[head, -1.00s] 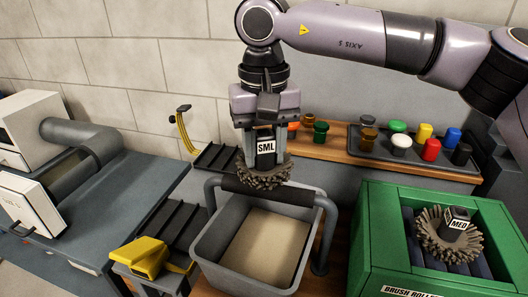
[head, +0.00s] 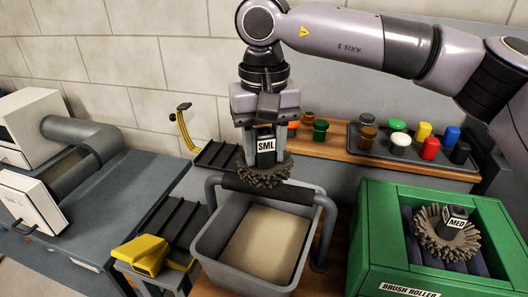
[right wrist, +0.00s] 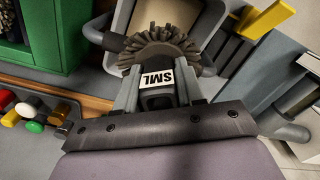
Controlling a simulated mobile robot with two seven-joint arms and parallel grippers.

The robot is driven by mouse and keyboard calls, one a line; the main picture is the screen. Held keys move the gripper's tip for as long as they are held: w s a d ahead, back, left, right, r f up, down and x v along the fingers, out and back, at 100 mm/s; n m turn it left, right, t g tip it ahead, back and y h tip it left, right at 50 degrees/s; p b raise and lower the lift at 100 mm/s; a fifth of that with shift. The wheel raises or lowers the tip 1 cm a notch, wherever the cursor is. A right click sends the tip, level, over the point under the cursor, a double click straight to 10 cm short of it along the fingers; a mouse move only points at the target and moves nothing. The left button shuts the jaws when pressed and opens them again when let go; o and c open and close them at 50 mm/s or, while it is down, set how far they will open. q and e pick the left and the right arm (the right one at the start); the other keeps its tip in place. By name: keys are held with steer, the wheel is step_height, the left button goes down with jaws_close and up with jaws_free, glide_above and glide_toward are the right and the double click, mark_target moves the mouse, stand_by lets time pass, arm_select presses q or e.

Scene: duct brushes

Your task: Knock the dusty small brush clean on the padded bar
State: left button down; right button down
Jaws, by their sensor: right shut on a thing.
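The small brush (head: 264,174), labelled SML, has brown-grey bristles. My right gripper (head: 265,145) is shut on its dark hub and holds it upright with the bristles down. The brush also shows between the fingers in the right wrist view (right wrist: 158,52). The dark padded bar (head: 268,190) spans the back of a grey bin (head: 207,245). The bristles are right at the bar and overlap it in the head view; I cannot tell whether they touch it. My left gripper is not in view.
A green brush roller box (head: 370,230) holds the MED brush (head: 447,232) at the right. A tray (head: 460,170) of coloured caps stands on the back shelf. A yellow clamp (head: 143,252) is left of the bin, and a white machine (head: 35,212) is at far left.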

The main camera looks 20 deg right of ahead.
mark_target(264, 169)
steer(key=shift+f, duration=0.15)
step_height(264, 169, down, 4)
steer(key=b, duration=0.3)
step_height(264, 169, up, 4)
steer(key=p, duration=0.3)
steer(key=shift+r, duration=0.2)
steer(key=shift+f, duration=0.15)
